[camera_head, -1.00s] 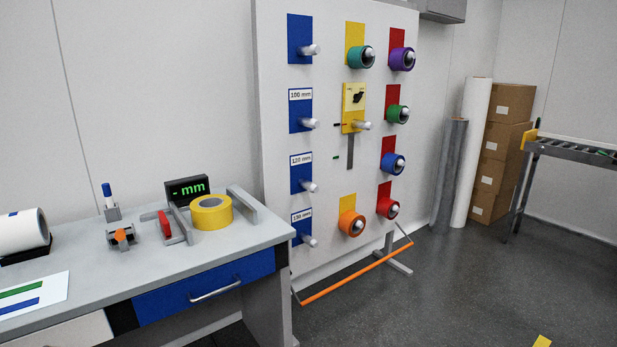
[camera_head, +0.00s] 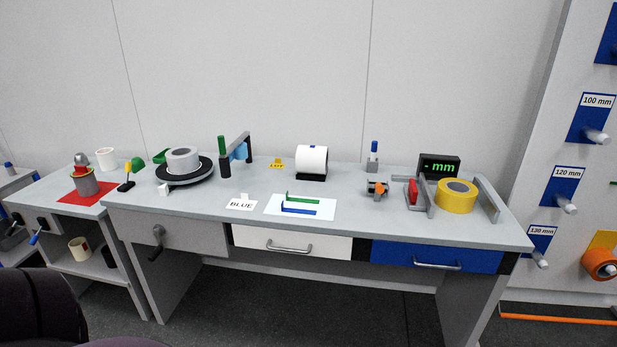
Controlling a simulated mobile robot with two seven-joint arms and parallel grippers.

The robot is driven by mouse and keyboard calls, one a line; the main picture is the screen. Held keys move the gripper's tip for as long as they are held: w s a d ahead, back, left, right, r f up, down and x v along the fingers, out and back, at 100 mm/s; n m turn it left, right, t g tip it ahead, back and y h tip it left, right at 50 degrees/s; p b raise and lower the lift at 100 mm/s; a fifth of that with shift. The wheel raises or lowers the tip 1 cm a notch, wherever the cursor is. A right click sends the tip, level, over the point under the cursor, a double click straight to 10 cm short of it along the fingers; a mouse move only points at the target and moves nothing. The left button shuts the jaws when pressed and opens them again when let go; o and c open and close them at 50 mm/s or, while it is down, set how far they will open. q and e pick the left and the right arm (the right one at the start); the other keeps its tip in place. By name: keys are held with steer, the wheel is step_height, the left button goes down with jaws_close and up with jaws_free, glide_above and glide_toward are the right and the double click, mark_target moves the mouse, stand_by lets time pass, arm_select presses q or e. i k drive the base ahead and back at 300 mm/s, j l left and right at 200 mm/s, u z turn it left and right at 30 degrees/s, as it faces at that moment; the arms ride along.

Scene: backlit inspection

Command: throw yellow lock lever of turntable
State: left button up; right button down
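The turntable (camera_head: 205,174) is a dark round disc on the left part of the grey workbench, with a white roll (camera_head: 183,160) lying on it. A small lever with a yellow tip (camera_head: 128,167) and a black base stands just left of the turntable, near the bench's left end. It looks roughly upright with a slight tilt. Neither of my grippers is in view.
The workbench (camera_head: 250,205) also holds a white roll on a stand (camera_head: 311,162), a yellow tape roll (camera_head: 457,195) and a display (camera_head: 439,166). A lower side table with a red mat (camera_head: 88,191) adjoins on the left. A dark rounded shape (camera_head: 40,310) fills the lower left corner.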

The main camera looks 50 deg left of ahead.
mark_target(129, 165)
steer(key=u, duration=1.6)
steer(key=i+j+u, duration=0.2)
steer(key=u, duration=0.15)
steer(key=i+j+u, duration=0.2)
steer(key=u, duration=0.15)
steer(key=i+j+u, duration=0.15)
steer(key=u, duration=0.25)
steer(key=i+j+u, duration=0.2)
steer(key=u, duration=0.15)
steer(key=i+j+u, duration=0.1)
steer(key=u, duration=0.3)
steer(key=i+j+u, duration=0.15)
steer(key=i+u, duration=0.15)
steer(key=i, duration=0.3)
steer(key=i+u, duration=0.35)
steer(key=i, duration=0.25)
steer(key=i+z, duration=0.5)
steer(key=i+j+z, duration=0.2)
steer(key=z, duration=0.3)
steer(key=i+j+z, duration=0.1)
steer(key=z, duration=0.3)
steer(key=i+j+z, duration=0.15)
steer(key=z, duration=0.25)
steer(key=i+j+z, duration=0.2)
steer(key=z, duration=0.25)
